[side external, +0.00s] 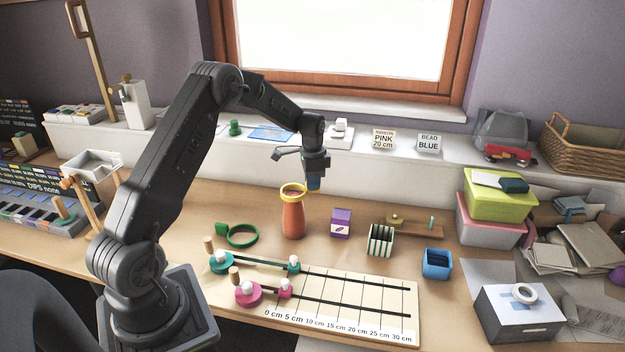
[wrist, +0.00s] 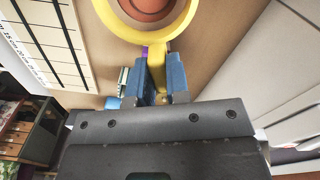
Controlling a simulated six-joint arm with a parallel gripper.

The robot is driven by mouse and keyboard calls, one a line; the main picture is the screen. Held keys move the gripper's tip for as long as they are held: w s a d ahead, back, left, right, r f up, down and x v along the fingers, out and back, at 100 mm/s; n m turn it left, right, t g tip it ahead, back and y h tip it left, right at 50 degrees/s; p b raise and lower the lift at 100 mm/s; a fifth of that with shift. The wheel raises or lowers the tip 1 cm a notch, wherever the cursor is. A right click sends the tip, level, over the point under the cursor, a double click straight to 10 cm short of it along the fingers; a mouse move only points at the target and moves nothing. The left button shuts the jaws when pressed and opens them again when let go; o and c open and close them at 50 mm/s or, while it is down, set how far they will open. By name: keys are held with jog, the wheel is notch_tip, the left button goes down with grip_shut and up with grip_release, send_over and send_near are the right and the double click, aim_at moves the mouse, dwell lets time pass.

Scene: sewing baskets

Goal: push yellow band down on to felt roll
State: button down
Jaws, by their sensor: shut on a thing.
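The yellow band (side external: 284,193) is a ring with a tab. It is level with the top of the orange-brown felt roll (side external: 293,219), which stands upright on the table. My gripper (side external: 314,185) is to the right of the band, with its blue fingers shut on the tab. In the wrist view, the yellow band (wrist: 184,40) shows at the top, with the felt roll's round end (wrist: 150,8) inside its opening. My gripper (wrist: 160,72) holds the tab there. I cannot tell whether the band is around the roll's top or just above it.
A purple box (side external: 341,224) stands close right of the roll, with a striped cup (side external: 380,243) and blue cup (side external: 437,264) beyond. A green band (side external: 242,236) lies to the left. A measuring board (side external: 345,300) lies in front. The windowsill runs behind.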

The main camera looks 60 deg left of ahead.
aim_at(313, 192)
jog(key=shift+f, duration=3.05)
jog(key=c, duration=1)
grip_release()
notch_tip(313, 192, up, 13)
jog(key=shift+r, duration=0.4)
